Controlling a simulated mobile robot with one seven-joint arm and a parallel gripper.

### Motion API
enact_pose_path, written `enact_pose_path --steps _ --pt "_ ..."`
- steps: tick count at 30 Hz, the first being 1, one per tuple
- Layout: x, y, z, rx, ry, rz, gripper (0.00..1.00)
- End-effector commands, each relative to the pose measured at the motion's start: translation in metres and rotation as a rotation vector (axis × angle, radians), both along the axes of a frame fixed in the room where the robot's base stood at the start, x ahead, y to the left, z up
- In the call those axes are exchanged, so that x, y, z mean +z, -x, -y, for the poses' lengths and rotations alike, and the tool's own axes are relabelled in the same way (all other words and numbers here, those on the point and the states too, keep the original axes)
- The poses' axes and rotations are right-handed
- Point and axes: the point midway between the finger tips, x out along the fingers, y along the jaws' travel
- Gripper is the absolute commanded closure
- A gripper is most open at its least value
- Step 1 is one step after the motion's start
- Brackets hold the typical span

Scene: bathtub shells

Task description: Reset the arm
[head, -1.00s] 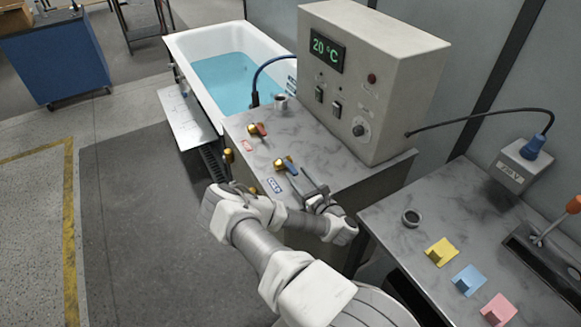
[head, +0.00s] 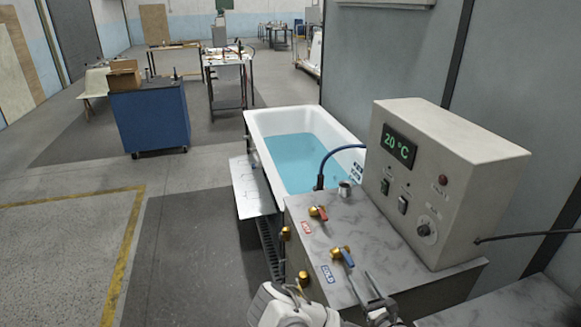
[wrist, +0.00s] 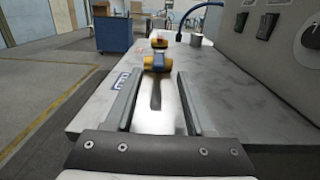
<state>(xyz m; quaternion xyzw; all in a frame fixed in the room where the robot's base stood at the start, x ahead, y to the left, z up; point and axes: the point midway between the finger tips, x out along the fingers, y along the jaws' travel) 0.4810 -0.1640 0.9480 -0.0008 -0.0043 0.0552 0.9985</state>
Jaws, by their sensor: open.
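My gripper (head: 362,290) is at the bottom of the head view, over the front edge of the marble-topped counter (head: 312,240). In the wrist view its two grey fingers (wrist: 158,100) are apart with nothing gripped between them. The cold valve (head: 342,254), brass with a blue handle, stands just beyond the fingertips, and it also shows in the wrist view (wrist: 157,62). I cannot tell from the pictures whether a finger touches its handle. The rest of my arm is mostly out of view.
The hot valve (head: 318,213) with a red handle and a metal cup (head: 345,189) stand farther back on the counter. A control box (head: 440,180) reading 20 °C rises at the right. A bathtub (head: 262,125) of blue water lies beyond. Open floor (head: 190,250) is at the left.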

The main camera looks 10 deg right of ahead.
Motion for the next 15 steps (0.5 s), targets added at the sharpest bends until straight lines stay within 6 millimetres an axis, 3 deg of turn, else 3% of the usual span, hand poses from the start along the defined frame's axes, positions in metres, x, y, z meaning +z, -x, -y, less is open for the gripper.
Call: enact_pose_path --steps 5,10,15 --pt "0.032 -0.012 0.01 -0.089 0.006 0.108 0.45" --pt "0.089 -0.021 0.031 -0.268 0.014 0.287 0.45" --pt "0.143 -0.016 0.055 -0.468 0.006 0.449 0.45"
